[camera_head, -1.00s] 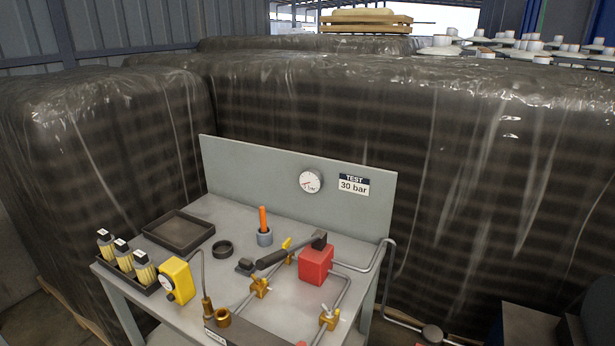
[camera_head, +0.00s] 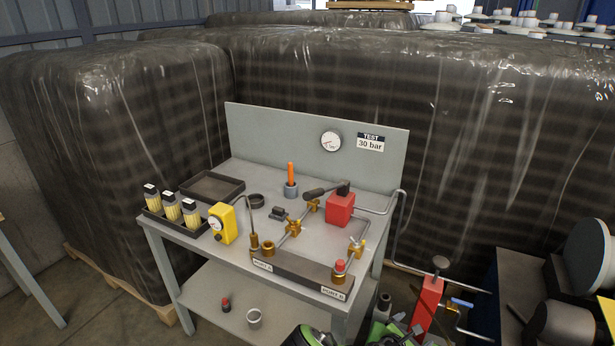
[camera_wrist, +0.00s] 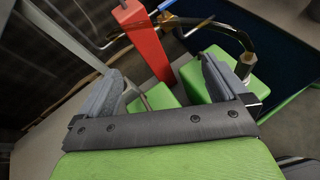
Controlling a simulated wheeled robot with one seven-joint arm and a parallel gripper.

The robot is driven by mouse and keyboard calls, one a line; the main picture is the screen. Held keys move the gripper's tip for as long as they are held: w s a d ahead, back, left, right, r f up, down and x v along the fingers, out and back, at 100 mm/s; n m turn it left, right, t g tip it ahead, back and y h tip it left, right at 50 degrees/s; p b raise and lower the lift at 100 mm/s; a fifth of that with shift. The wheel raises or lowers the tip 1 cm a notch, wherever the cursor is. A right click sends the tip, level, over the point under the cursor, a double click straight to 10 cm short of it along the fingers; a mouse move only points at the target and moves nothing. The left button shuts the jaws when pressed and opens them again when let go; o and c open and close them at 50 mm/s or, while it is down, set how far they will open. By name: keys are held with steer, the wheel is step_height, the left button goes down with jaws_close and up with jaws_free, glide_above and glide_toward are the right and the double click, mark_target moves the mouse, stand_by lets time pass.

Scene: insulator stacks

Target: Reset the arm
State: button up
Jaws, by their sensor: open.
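My gripper (camera_wrist: 165,95) shows in the wrist view with its two grey fingers apart and nothing between them. Beyond the fingers are a red post (camera_wrist: 145,40) and green blocks (camera_wrist: 205,80). In the head view, green and dark parts of my arm show at the bottom edge, right of the test bench (camera_head: 300,240); the fingertips cannot be made out there. A red post (camera_head: 427,305) with a blue-handled valve stands just right of the bench, close to the arm.
The bench carries a yellow gauge (camera_head: 222,223), a red block (camera_head: 340,208), a black tray (camera_head: 212,187), several bottles (camera_head: 172,207) and brass valves (camera_head: 293,228). Wrapped pallet stacks (camera_head: 480,140) close off the back. Dark machinery (camera_head: 545,290) stands at the right. Floor shows at the lower left.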

steer(key=s+a+r+m+g+y+p, duration=0.1)
steer(key=s+a+r+m+g+y, duration=0.2)
steer(key=r+m, duration=0.45)
steer(key=s+a+r+m+y+p, duration=0.15)
steer(key=s+r+m, duration=0.35)
steer(key=r, duration=0.6)
steer(key=s+a+r+m+g+y, duration=0.2)
steer(key=s+a+r+m, duration=0.2)
steer(key=r+m, duration=0.45)
steer(key=s+a+r+m+t+y+p, duration=0.1)
steer(key=s+a+r, duration=0.2)
steer(key=s+r, duration=0.4)
steer(key=s+a+r+m+t+y, duration=0.1)
steer(key=s+a+r+m+y, duration=0.1)
steer(key=s+r, duration=0.5)
steer(key=s+a, duration=0.1)
steer(key=s, duration=0.5)
steer(key=shift+a+r+p, duration=0.25)
steer(key=shift+r+p, duration=0.1)
steer(key=shift+p, duration=0.05)
